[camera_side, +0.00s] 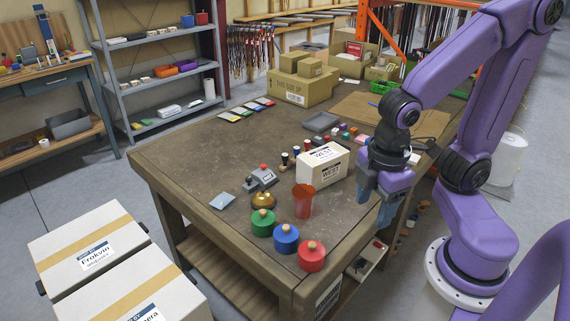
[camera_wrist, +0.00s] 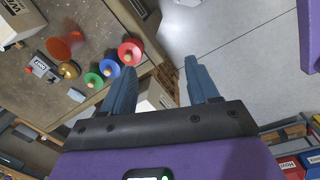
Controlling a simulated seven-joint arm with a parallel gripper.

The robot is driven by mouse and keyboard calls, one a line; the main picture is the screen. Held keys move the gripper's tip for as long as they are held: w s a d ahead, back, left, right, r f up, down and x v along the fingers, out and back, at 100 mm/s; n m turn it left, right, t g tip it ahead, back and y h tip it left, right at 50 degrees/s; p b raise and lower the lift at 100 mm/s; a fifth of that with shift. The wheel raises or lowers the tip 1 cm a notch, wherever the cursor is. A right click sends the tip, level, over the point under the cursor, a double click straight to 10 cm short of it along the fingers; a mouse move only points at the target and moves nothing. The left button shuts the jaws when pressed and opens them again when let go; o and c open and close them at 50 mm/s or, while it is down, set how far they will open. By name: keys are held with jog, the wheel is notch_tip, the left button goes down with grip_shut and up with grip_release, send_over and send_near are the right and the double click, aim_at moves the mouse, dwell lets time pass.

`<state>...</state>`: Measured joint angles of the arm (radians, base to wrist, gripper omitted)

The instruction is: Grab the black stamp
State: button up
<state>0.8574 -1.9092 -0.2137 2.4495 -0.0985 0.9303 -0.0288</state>
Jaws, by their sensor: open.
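A small dark upright piece (camera_side: 285,159) that looks like a black stamp stands on the table, left of the white box, beside other small stamps with coloured tops. It is too small to be sure of its kind. I cannot make it out in the wrist view. My gripper (camera_side: 376,207) hangs at the table's right edge, right of the white box and well apart from the stamps. In the wrist view my gripper (camera_wrist: 163,88) has its two blue fingers spread with nothing between them, over the table edge and floor.
A white box (camera_side: 322,165) stands between my gripper and the dark piece. A red cup (camera_side: 303,202), a brass bell (camera_side: 262,200) and green (camera_side: 262,223), blue (camera_side: 286,239) and red (camera_side: 311,257) knobbed discs stand in front.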

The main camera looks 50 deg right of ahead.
jog(key=w+d+f+n+t+h, duration=0.1)
jog(key=w+f+n+t+h, duration=0.2)
jog(key=w, duration=1.1)
jog(key=n+t+h, duration=0.2)
jog(key=n+h, duration=0.6)
send_near(284, 156)
jog(key=shift+w+d+f+t, duration=0.2)
jog(key=shift+w+d+f, duration=0.15)
jog(key=shift+d, duration=0.25)
jog(key=shift+w+d+f+t, duration=0.2)
jog(key=shift+w+d+f, duration=0.1)
jog(key=shift+d, duration=0.35)
jog(key=shift+s+x, duration=0.15)
jog(key=shift+x, duration=1.3)
jog(key=shift+s+x, duration=0.1)
jog(key=shift+x, duration=1.35)
jog(key=shift+f, duration=0.1)
grip_shut()
